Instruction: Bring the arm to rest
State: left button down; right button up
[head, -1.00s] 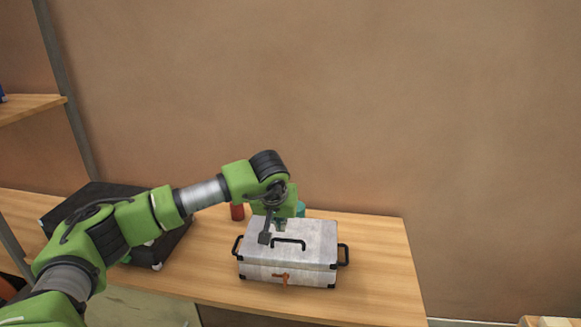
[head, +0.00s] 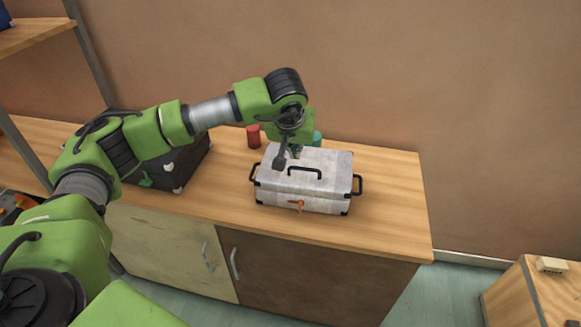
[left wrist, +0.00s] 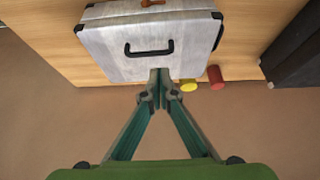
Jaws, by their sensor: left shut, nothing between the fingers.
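My left arm (head: 165,120) reaches in from the left in the head view. Its gripper (head: 296,152) hangs over the back left part of a white and grey metal case (head: 325,188). In the left wrist view the two fingers (left wrist: 160,77) meet at their tips, shut and empty. The case lid shows beyond them with its black handle (left wrist: 150,50). I cannot tell whether the fingertips touch the lid. My right gripper is not in view.
The case stands on a wooden counter (head: 395,215) with cupboard doors below. A black case (head: 190,165) is to the left. The counter's right end is clear. A wooden box (head: 545,295) stands at lower right.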

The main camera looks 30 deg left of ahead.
pick_arm(q)
jog(key=s+d+f+b, duration=0.1)
jog(key=s+d+f, duration=0.1)
jog(key=s, duration=0.4)
jog(key=shift+s+d+b, duration=0.15)
jog(key=shift+s+b, duration=0.05)
jog(key=shift+b, duration=0.15)
